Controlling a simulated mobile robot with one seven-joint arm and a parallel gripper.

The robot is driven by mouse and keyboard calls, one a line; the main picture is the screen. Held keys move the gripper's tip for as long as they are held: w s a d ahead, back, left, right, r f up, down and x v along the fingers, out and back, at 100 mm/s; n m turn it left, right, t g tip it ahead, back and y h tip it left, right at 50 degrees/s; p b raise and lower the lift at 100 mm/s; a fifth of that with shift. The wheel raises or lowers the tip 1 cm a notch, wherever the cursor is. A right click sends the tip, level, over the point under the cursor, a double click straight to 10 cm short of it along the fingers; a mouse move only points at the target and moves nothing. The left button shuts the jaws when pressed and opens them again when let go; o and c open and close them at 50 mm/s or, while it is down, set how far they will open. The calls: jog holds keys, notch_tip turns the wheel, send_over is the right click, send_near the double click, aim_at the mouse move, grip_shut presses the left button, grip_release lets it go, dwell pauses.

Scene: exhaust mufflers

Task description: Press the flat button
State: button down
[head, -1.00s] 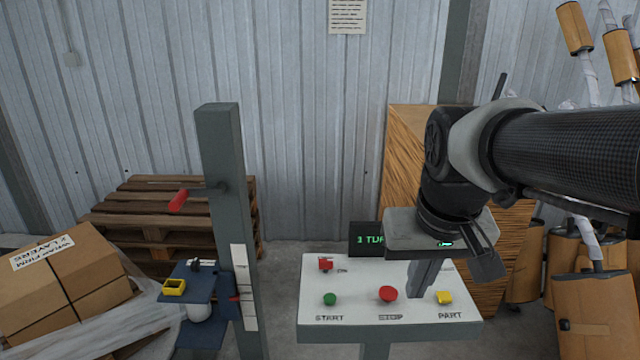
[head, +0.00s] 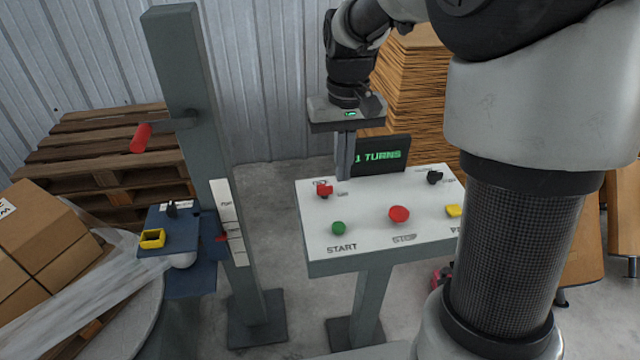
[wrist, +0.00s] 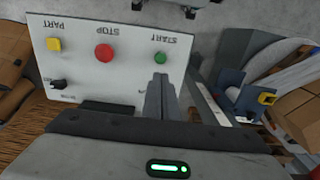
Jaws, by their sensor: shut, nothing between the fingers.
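A white control panel (head: 366,214) on a grey post carries the buttons. In the wrist view the green button (wrist: 161,58), red button (wrist: 104,53) and yellow button (wrist: 54,44) all show. I cannot tell surely which is the flat one. My gripper (head: 345,178) is shut and empty, pointing down at the panel's back left, behind the green button. Its fingers also show in the wrist view (wrist: 160,78).
A red knob (head: 324,190) is close beside my fingertips; a black knob (head: 434,177) is at back right. A display (head: 382,155) stands behind the panel. A grey column (head: 195,120) with a red handle (head: 141,137) and a wrapped box (head: 50,240) are left.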

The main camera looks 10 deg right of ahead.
aim_at(339, 225)
dwell(0.3)
jog(key=shift+f, duration=0.1)
notch_tip(339, 225, down, 14)
jog(key=shift+b, duration=0.4)
